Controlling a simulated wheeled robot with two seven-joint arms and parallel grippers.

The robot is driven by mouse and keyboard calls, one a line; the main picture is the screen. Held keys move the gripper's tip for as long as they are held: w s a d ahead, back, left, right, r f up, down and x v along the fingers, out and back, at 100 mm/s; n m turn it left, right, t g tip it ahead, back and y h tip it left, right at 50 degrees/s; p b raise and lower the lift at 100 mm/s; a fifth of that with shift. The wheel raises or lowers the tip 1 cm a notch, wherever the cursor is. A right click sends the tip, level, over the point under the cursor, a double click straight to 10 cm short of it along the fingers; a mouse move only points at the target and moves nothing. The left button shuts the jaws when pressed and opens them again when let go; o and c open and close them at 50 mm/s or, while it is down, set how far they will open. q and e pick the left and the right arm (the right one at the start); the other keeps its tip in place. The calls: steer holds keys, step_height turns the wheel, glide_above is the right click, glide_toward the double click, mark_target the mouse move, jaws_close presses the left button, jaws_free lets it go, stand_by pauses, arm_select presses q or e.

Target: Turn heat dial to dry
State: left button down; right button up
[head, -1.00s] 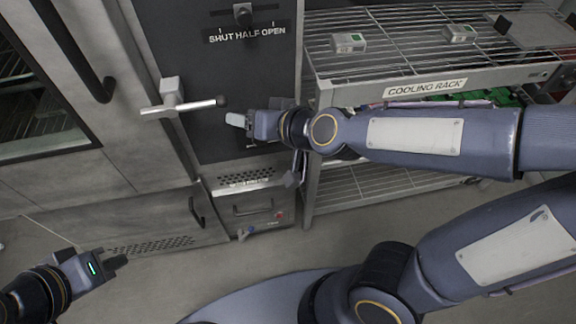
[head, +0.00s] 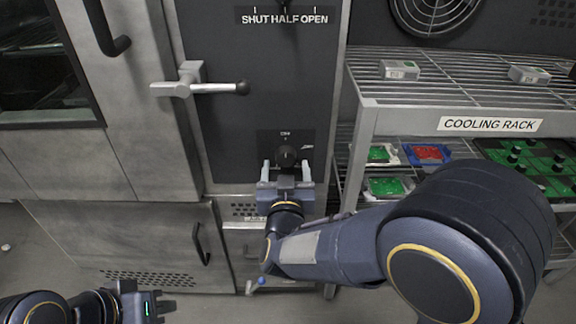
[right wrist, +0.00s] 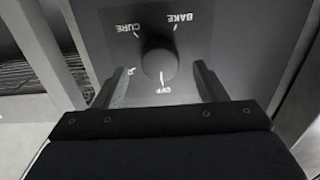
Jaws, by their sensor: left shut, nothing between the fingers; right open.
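The heat dial (head: 287,156) is a round dark knob on a dark plate low on the oven's front panel. In the right wrist view the knob (right wrist: 160,62) appears with upside-down labels BAKE, CURE and OFF around it. A fourth label is partly covered by the left finger. The knob's white mark seems to point at OFF. My right gripper (head: 285,170) is open, its fingers on either side of the dial, with gaps showing in the right wrist view (right wrist: 162,78). My left gripper (head: 143,304) is shut and empty at the lower left, away from the dial.
A lever handle (head: 205,88) juts out above and left of the dial. A SHUT HALF OPEN slider label (head: 285,19) is higher up. The cooling rack (head: 440,110) stands close on the right with boxes and green boards. A door handle (head: 201,243) is at lower left.

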mark_target(286, 161)
steer(key=shift+w, duration=1.5)
steer(key=c, duration=1)
steer(key=shift+b, duration=0.35)
